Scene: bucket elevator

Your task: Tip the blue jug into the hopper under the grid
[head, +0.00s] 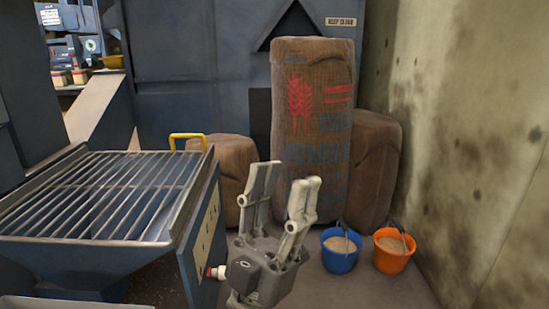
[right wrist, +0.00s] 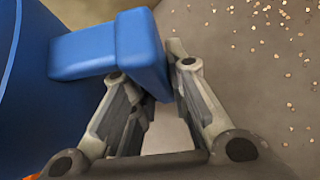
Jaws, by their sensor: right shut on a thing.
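The hopper (head: 75,262) is a blue-grey funnel at the left of the head view. A metal grid (head: 110,195) of parallel bars lies across its top, with a yellow handle (head: 187,136) at the far edge. My left gripper (head: 287,176) is to the right of the hopper, fingers up, open and empty. In the right wrist view, my right gripper (right wrist: 150,75) is shut on the handle (right wrist: 140,45) of the blue jug (right wrist: 22,85). The jug's body is partly cut off at the left edge, and its inside is hidden. The jug does not show in the head view.
A blue bucket (head: 340,259) and an orange bucket (head: 391,262), both holding grain, stand on the floor at the right. Brown sacks (head: 310,130) stand behind them. A concrete wall (head: 470,140) closes off the right side. Grains lie scattered on the floor (right wrist: 250,90).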

